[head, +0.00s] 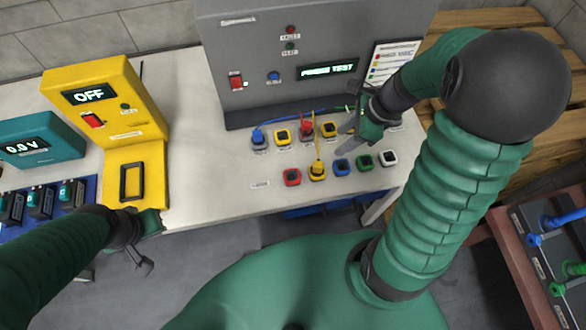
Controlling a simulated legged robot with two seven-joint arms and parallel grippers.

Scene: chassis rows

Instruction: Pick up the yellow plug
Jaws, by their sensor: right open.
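The yellow plug (317,168) sits at a socket in the front row on the white table, and a short yellow cable rises from it. My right gripper (347,137) is open over the right part of the socket rows, to the right of and a little beyond the yellow plug. It appears empty and apart from the plug. My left gripper (141,258) hangs low near the front edge of the table, far left of the plug; its finger opening is unclear.
A blue plug (259,139) and a red plug (306,128) stand in the back row, with a blue cable running right towards my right gripper. The grey test panel (300,55) rises behind. A yellow box (105,100) stands left. Bare tabletop (210,175) lies between.

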